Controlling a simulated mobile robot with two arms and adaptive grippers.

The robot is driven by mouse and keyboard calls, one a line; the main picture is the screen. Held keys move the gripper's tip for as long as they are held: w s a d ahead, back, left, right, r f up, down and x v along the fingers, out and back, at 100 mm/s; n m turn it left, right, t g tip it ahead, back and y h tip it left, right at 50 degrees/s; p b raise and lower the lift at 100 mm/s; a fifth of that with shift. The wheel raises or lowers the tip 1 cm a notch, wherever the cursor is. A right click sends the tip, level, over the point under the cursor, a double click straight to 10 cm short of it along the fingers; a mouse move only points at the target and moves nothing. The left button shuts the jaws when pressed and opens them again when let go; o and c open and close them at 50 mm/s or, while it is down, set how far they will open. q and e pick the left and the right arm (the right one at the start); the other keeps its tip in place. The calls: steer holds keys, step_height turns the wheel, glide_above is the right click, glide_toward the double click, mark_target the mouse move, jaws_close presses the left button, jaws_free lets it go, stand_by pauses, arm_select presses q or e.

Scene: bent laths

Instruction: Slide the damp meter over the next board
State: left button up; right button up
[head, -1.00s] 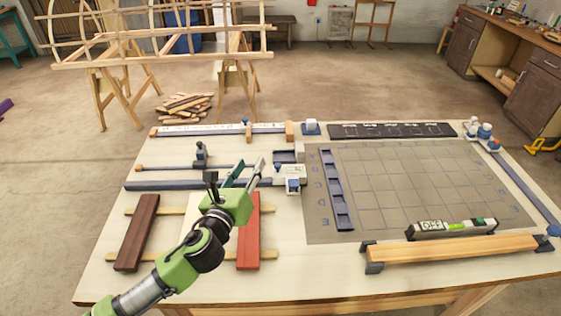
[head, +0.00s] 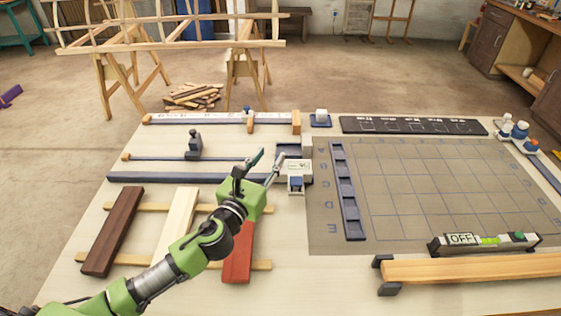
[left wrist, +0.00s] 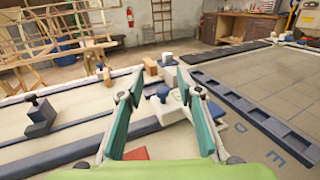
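Three boards lie across two pale battens: a dark brown board (head: 112,232), a pale board (head: 176,222) and a red board (head: 238,262). My left arm covers parts of the pale and red ones. A white box-like device (head: 296,169) with a blue knob sits right of them at the mat's edge; I cannot tell for sure that it is the damp meter. My left gripper (head: 272,158) is open and empty, raised just left of this device. In the left wrist view the device (left wrist: 168,110) shows beyond the parted teal fingers (left wrist: 160,97). My right gripper is out of view.
A dark blue slider (head: 194,146) stands at a thin rail behind the boards, with a long blue bar (head: 165,178) nearer. A gridded mat (head: 420,195) fills the right. A level-like instrument reading OFF (head: 484,242) stands near a wooden beam (head: 470,268).

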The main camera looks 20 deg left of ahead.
arm_select(q)
steer(key=f+b, duration=0.2)
steer(key=f, duration=0.4)
steer(key=shift+s+f, duration=0.2)
steer(key=w, duration=0.5)
steer(key=w+d, duration=0.1)
steer(key=w, duration=0.1)
steer(key=shift+w+r+p, duration=0.15)
steer(key=shift+w+p, duration=0.05)
steer(key=shift+p, duration=0.1)
steer(key=shift+w, duration=0.1)
jaws_close()
steer(key=shift+a, duration=0.15)
